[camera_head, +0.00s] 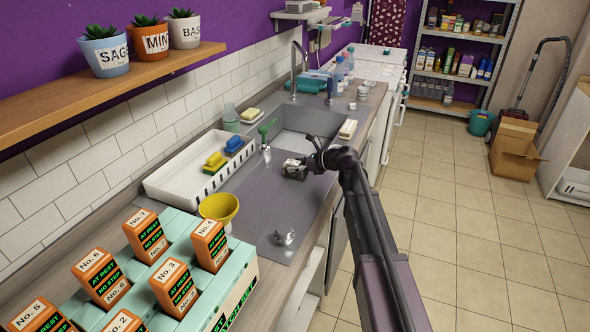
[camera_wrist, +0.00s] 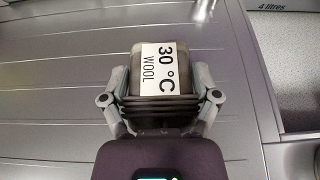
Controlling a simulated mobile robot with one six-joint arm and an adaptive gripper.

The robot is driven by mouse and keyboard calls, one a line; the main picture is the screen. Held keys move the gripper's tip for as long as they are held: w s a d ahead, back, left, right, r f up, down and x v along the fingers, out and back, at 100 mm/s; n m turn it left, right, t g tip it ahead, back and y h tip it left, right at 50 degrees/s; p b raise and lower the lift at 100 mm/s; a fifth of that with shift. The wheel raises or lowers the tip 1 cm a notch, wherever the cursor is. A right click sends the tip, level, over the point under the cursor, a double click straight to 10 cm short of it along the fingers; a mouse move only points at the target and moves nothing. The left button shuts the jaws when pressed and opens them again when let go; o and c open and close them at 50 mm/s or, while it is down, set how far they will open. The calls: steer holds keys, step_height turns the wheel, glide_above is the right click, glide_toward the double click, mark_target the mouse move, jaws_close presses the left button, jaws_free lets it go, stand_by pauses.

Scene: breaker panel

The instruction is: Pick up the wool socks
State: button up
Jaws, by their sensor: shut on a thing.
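The wool socks (camera_wrist: 138,84) are a dark grey-brown bundle with a white label reading "30 °C WOOL" in the wrist view. My gripper (camera_wrist: 160,88) has one finger on each side of the bundle and is shut on it. In the head view my gripper (camera_head: 296,164) is over the right part of the grey drainboard, near the sink. The bundle (camera_head: 292,172) shows there as a small dark shape with a pale patch. I cannot tell whether it touches the drainboard.
A white tray (camera_head: 165,186) with sponges stands behind. The sink (camera_head: 300,130) lies beyond. Orange labelled boxes (camera_head: 148,236) fill the front left. The floor at right is open.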

mark_target(295, 163)
steer(key=shift+r, duration=0.1)
stand_by(0.3)
step_height(295, 163, up, 3)
steer(key=p, duration=0.3)
steer(key=shift+r+p, duration=0.2)
steer(key=shift+p, duration=0.2)
steer(key=s, duration=0.5)
steer(key=s+d+r+p, duration=0.1)
steer(key=s, duration=0.4)
steer(key=s+d, duration=0.1)
steer(key=s, duration=0.4)
steer(key=shift+s+d+r, duration=0.15)
steer(key=shift+s, duration=0.25)
steer(key=shift+r, duration=0.1)
step_height(295, 163, up, 7)
steer(key=p, duration=0.8)
steer(key=shift+f+b, duration=2)
steer(key=shift+b, duration=0.3)
steer(key=shift+s, duration=0.15)
